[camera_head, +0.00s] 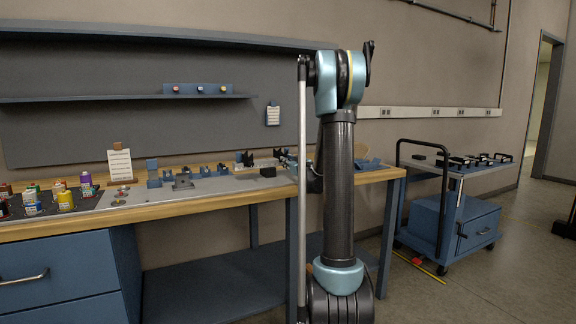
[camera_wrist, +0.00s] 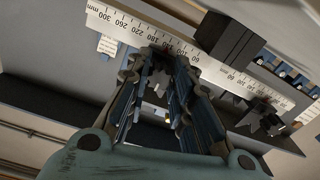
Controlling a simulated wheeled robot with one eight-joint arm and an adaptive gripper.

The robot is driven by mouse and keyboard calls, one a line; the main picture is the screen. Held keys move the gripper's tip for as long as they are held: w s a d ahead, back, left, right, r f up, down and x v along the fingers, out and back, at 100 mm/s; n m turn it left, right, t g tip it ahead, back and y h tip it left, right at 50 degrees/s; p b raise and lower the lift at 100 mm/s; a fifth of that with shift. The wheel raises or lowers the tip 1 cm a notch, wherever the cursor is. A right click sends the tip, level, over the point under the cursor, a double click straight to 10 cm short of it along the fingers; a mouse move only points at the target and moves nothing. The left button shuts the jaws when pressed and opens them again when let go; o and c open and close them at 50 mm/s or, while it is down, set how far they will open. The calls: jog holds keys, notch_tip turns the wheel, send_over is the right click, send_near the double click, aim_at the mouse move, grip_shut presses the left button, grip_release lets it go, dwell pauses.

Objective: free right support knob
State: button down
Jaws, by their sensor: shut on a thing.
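In the wrist view my gripper (camera_wrist: 162,58) has its two ribbed blue-grey fingers converging at a dark support. They are closed on a small dark part there, which I take to be the support knob; the fingertips mostly hide it. A white ruler scale (camera_wrist: 120,27) with black numbers runs diagonally by the fingertips. Another black support (camera_wrist: 268,118) stands near the scale's other end, to the right and apart from my fingers. In the head view my own arm hides much of the gripper and the fixture at the bench's right part.
A black block (camera_wrist: 226,38) is close to the fingers in the wrist view; it also stands on the bench (camera_head: 268,172). Several blue holders (camera_head: 205,171) line the bench. Coloured bottles (camera_head: 65,200) stand at left. A blue cart (camera_head: 455,225) is at right.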

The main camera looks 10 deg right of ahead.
jog(key=c, duration=1.4)
grip_release()
jog(key=shift+o, duration=0.2)
jog(key=v, duration=1.2)
jog(key=shift+w+f, duration=0.1)
